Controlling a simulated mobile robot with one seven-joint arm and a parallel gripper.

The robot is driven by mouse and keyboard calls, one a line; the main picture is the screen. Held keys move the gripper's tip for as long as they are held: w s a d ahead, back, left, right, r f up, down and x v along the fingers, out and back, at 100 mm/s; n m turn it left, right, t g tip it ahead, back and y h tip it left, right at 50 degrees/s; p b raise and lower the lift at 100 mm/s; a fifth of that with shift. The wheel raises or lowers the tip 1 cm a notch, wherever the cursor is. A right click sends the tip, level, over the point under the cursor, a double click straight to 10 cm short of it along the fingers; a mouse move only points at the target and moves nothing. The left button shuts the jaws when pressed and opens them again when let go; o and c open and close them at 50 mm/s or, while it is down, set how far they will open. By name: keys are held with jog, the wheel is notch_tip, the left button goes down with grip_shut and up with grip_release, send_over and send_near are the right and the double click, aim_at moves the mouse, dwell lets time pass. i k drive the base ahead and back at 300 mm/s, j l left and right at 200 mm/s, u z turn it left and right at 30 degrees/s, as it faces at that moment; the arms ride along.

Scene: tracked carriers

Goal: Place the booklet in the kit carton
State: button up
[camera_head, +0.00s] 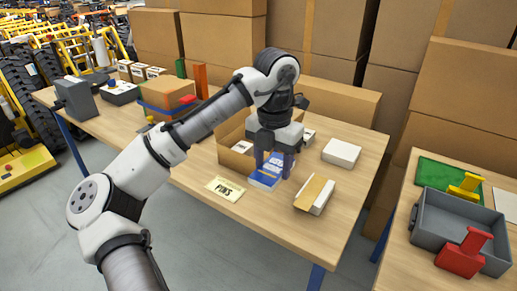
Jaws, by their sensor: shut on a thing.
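My gripper (273,158) is shut on a blue booklet (267,177) with a white printed cover. It holds the booklet tilted at the front right of an open cardboard carton (236,159), which I take to be the kit carton. The gripper and wrist hide much of the carton's right side. A small light item shows inside the carton. I cannot tell whether the booklet touches the carton or the table.
A card reading PINS (225,189) lies in front of the carton. A white box with a tan strip (314,195) and a plain white box (341,153) stand to the right. A grey tray (428,239) is on another table. Stacked cartons (335,36) block the back.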

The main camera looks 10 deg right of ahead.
aim_at(266, 154)
jog(key=i+l, duration=0.15)
jog(key=i, duration=0.4)
jog(key=i+l, duration=0.2)
jog(key=i, duration=0.35)
